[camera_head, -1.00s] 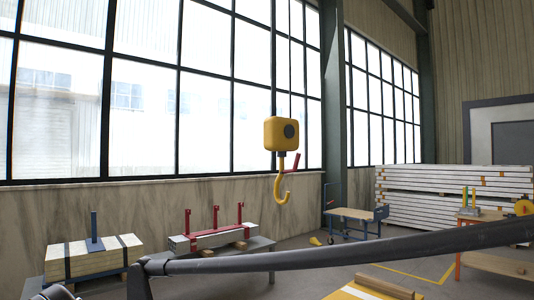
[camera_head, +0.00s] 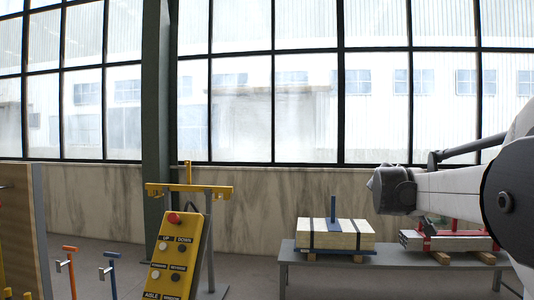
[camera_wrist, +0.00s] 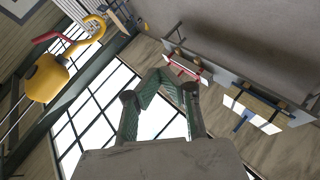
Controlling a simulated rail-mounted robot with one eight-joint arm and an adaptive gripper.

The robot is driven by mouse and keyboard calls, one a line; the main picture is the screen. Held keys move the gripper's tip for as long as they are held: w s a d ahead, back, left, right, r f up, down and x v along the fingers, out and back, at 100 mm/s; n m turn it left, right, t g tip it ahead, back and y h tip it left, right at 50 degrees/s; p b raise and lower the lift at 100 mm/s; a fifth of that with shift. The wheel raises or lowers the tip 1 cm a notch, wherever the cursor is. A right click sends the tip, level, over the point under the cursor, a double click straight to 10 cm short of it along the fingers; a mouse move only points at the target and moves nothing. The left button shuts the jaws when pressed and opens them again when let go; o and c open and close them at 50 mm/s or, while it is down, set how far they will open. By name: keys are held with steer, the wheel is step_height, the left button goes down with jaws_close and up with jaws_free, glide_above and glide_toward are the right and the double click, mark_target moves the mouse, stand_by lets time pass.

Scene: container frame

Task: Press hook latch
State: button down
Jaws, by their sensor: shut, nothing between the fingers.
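The crane hook (camera_wrist: 92,32) is yellow and curved, and it hangs from a yellow hook block (camera_wrist: 46,78) in the upper left of the wrist view, which is tilted. The red latch (camera_wrist: 58,35) is a thin bar beside the hook's throat. My gripper (camera_wrist: 160,82) is shut and empty in the middle of the wrist view. It is apart from the hook and latch, which lie to its left. The head view shows no hook or latch.
A yellow pendant control box (camera_head: 172,258) with a red button stands by a yellow-topped stand (camera_head: 189,191). A grey bench (camera_head: 330,253) carries a strapped timber bundle (camera_head: 335,236) and a red-clamped stack (camera_head: 445,242). Large windows line the wall.

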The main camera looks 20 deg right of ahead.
steer(key=s+d+r+m+g+p, duration=0.1)
steer(key=s+d+r+g+p, duration=0.1)
steer(key=s+d, duration=0.4)
steer(key=s+d+r+m+g+h+p, duration=0.1)
steer(key=s+d+r+g, duration=0.3)
steer(key=d, duration=1)
steer(key=s+d+r+m+g+h+p, duration=0.1)
steer(key=s+d+r+m+g+p, duration=0.1)
steer(key=s+d+r, duration=0.6)
steer(key=d+g+p, duration=0.1)
steer(key=d, duration=0.1)
steer(key=shift+d+g+p, duration=0.3)
steer(key=shift+p, duration=0.05)
steer(key=shift+r, duration=0.1)
steer(key=p+x, duration=0.2)
steer(key=x, duration=0.8)
steer(key=shift+w+r, duration=0.1)
steer(key=shift+w, duration=0.05)
